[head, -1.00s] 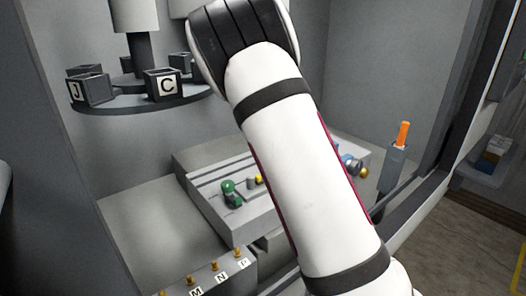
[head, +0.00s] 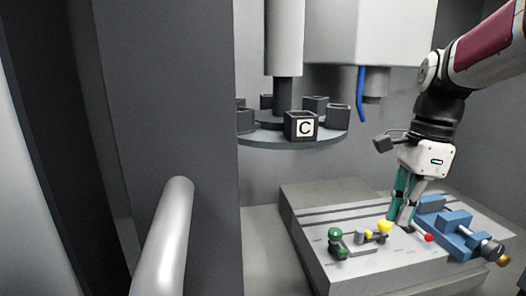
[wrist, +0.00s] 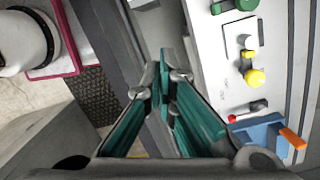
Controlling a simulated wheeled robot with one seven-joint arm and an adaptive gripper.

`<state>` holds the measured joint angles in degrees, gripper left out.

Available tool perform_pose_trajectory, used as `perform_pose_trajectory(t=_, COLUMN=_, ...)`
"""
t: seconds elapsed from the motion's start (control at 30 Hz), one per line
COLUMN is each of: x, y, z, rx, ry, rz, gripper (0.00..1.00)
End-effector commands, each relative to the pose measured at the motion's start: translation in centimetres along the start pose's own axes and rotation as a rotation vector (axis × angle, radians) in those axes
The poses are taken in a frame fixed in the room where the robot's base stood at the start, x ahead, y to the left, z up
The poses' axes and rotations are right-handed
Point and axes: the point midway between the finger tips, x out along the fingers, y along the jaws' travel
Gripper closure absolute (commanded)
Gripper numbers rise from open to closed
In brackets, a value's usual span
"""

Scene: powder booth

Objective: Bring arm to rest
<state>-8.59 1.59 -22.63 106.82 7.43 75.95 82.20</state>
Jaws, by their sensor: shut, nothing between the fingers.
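My arm comes in from the upper right of the head view, bent at the wrist. My gripper (head: 402,222) points down, its teal fingers shut and empty. It appears in front of or over the grey slotted table (head: 325,262), left of the blue vise (head: 447,228). I cannot tell its exact height. In the wrist view the fingers (wrist: 163,72) come together, with the table (wrist: 208,50) and the blue vise (wrist: 262,135) to their right. No object is between them.
Green and yellow knobbed fittings (head: 337,243) and a red ball knob (head: 428,238) are near the gripper. A round carousel (head: 270,137) with dark boxes, one marked C (head: 302,126), hangs at the back. A grey post (head: 165,240) stands in the left foreground.

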Motion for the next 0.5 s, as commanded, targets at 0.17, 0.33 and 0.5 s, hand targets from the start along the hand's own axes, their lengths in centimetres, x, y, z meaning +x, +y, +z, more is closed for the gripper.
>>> perform_pose_trajectory(t=0.17, x=-0.4, y=5.5, z=1.3, rx=-0.454, ry=0.006, rz=-0.107, gripper=1.00)
perform_pose_trajectory(t=0.33, x=0.3, y=10.4, z=2.3, rx=-0.895, ry=0.086, rz=-0.199, gripper=1.00)
perform_pose_trajectory(t=0.5, x=2.0, y=14.7, z=2.8, rx=-1.306, ry=0.227, rz=-0.256, gripper=1.00)
